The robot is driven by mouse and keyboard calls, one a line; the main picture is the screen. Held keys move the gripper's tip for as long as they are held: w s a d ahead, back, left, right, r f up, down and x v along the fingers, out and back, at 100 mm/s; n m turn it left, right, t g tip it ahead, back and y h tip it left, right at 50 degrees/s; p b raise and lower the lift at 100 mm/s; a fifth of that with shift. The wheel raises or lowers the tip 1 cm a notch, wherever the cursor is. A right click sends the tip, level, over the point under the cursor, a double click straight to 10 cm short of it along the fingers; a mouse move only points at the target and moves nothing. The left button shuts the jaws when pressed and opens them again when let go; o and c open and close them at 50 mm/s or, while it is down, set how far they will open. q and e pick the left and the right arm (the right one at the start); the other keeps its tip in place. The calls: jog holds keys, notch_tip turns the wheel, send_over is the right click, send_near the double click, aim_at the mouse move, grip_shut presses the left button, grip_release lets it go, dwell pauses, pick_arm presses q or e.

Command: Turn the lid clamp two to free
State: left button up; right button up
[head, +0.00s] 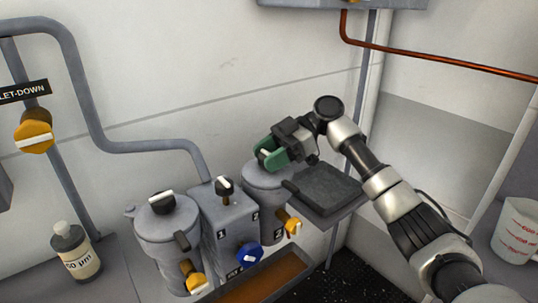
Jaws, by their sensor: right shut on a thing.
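Lid clamp two (265,153) sits on top of the right-hand grey canister (263,178), which is marked 2. Only a small pale part of the clamp shows between the green fingertips. My right gripper (268,156) reaches in from the right and is shut on the clamp. Its fingers hide most of the clamp, so I cannot tell how far it is turned. A matching black clamp with a white bar (162,202) sits on the left-hand canister (166,238). My left gripper is not in view.
Between the canisters stands a grey block (228,222) with a black-and-white knob (225,186) and a blue knob (249,253). A dark tray (325,187) lies right of canister two. A bottle (75,252) stands left, a measuring jug (518,232) far right. Pipes run along the wall.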

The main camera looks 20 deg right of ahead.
jog(key=o, duration=0.9)
jog(key=shift+a, duration=0.1)
jog(key=v, duration=1)
jog(key=shift+d+b, duration=0.4)
